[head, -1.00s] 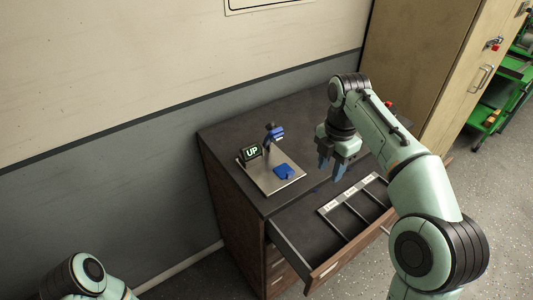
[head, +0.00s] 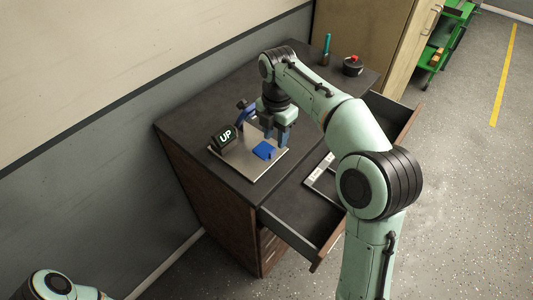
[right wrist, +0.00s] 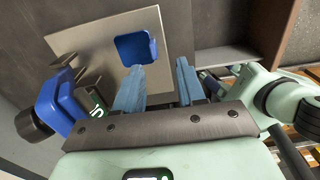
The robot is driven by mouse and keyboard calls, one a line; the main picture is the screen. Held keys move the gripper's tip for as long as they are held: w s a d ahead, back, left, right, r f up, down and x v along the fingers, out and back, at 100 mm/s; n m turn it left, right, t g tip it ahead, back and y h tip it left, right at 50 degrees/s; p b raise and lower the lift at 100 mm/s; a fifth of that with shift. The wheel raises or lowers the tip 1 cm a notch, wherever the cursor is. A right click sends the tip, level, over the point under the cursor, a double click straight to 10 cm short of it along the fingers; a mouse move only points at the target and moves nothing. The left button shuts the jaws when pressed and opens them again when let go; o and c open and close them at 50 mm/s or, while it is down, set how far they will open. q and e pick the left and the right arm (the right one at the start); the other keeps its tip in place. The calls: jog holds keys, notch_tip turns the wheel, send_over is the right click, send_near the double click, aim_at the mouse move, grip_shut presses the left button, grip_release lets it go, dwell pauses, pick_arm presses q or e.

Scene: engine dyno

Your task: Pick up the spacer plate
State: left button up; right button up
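A small blue square plate (head: 264,150), which I take to be the spacer plate, lies on the flat metal base (head: 237,162) of a fixture on the cabinet top. It also shows in the right wrist view (right wrist: 135,48), just beyond the left fingertip. My right gripper (head: 276,136) is open and empty, its fingers pointing down close beside the blue plate. In the right wrist view its two blue-grey fingers (right wrist: 160,76) have a clear gap between them. Whether a finger touches the plate I cannot tell. My left gripper is out of view; only part of that arm shows bottom left.
A display reading "UP" (head: 225,137) and a blue clamp-like part (head: 245,115) stand on the fixture. An open drawer (head: 290,205) with dividers juts out at the front. A red-topped item (head: 353,66) and a teal-handled tool (head: 326,50) stand at the back right.

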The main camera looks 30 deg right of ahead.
aim_at(272, 151)
jog(key=shift+w+f, duration=0.2)
jog(key=shift+f, duration=0.4)
jog(key=f, duration=0.2)
jog(key=f+b, duration=0.1)
jog(key=f, duration=0.1)
jog(key=shift+w+a+f, duration=0.15)
jog(key=shift+w+f, duration=0.05)
jog(key=shift+f, duration=0.2)
grip_shut()
